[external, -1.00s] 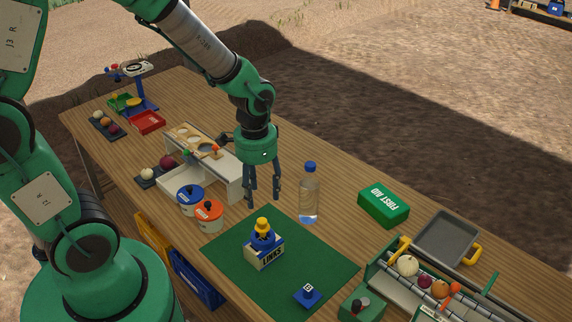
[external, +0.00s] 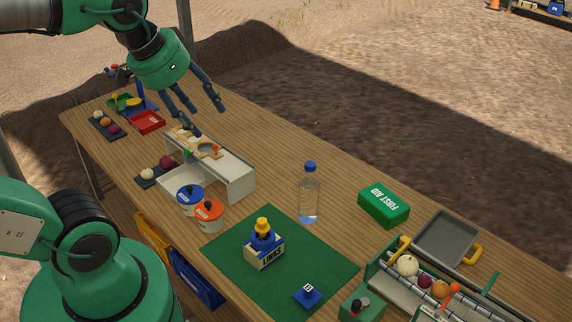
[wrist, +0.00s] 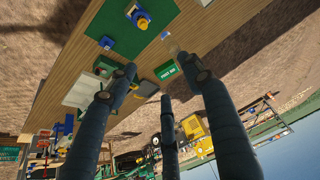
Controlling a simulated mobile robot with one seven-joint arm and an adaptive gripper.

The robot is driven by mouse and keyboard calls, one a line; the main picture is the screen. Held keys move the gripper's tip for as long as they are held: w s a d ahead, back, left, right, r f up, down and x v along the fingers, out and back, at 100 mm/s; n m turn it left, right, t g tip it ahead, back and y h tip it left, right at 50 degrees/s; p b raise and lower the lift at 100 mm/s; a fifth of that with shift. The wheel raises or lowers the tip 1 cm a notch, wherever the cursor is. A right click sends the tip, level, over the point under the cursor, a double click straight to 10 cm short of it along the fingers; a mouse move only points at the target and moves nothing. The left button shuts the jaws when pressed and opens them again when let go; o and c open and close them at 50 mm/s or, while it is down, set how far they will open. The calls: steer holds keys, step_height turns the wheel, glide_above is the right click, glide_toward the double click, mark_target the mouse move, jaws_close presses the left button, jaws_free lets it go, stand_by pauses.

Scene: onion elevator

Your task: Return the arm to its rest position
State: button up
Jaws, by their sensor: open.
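My gripper (external: 198,112) is open and empty, held in the air above the far-left part of the wooden table (external: 262,165). Its dark fingers are spread and point down and to the right in the external view. Below them stands the white stand with round holes (external: 238,178). In the wrist view the spread fingers of my gripper (wrist: 168,90) frame the table's other end, the green first aid box (wrist: 165,70) and the horizon. Nothing is between the fingers.
On the table are blue-lidded (external: 189,198) and orange-lidded (external: 208,214) pots, a water bottle (external: 309,195), a LINKS box (external: 264,252) on a green mat (external: 300,262), and a grey tray (external: 446,240). A red tray (external: 147,122) lies at the far left. The table's back middle is clear.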

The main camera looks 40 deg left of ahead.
steer(key=shift+s+r, duration=0.55)
steer(key=shift+s, duration=0.15)
steer(key=shift+f, duration=0.1)
step_height(320, 180, down, 5)
steer(key=b, duration=0.5)
